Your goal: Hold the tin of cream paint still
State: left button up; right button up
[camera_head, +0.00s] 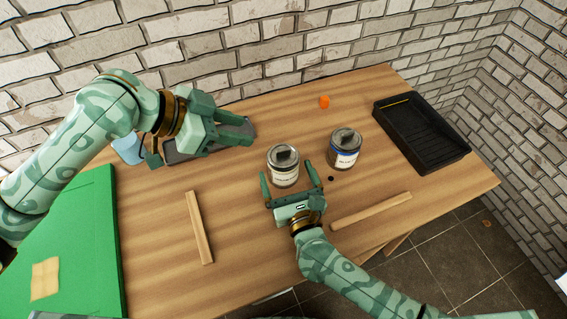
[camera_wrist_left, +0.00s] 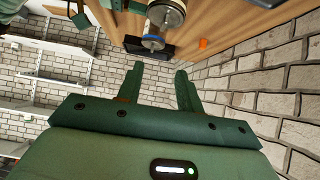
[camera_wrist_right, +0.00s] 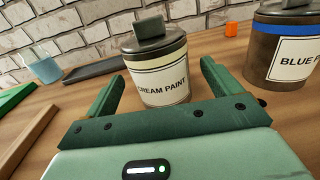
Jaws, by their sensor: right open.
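The tin of cream paint (camera_head: 284,170) stands upright on the wooden table, with a dark grey block on its lid. Its label reads "CREAM PAINT" in the right wrist view (camera_wrist_right: 163,82). My right gripper (camera_head: 288,180) is open at the tin's near side. Its two fingers reach to either side of the tin's lower part, with gaps showing between fingers and tin in the right wrist view (camera_wrist_right: 160,72). My left gripper (camera_head: 250,130) is open and empty, above the table to the left of the tin and further back. Its fingers are apart in the left wrist view (camera_wrist_left: 158,72).
A blue-banded paint tin (camera_head: 344,150) stands right of the cream one. A black paint tray (camera_head: 422,135), orange cap (camera_head: 324,101), dark flat tray (camera_head: 180,156), blue cup (camera_head: 128,149), two wooden strips (camera_head: 199,228) (camera_head: 370,211) and a green board (camera_head: 75,240) lie around.

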aim_at(287, 175)
jog(key=shift+x, duration=1.7)
jog(key=shift+c, duration=0.3)
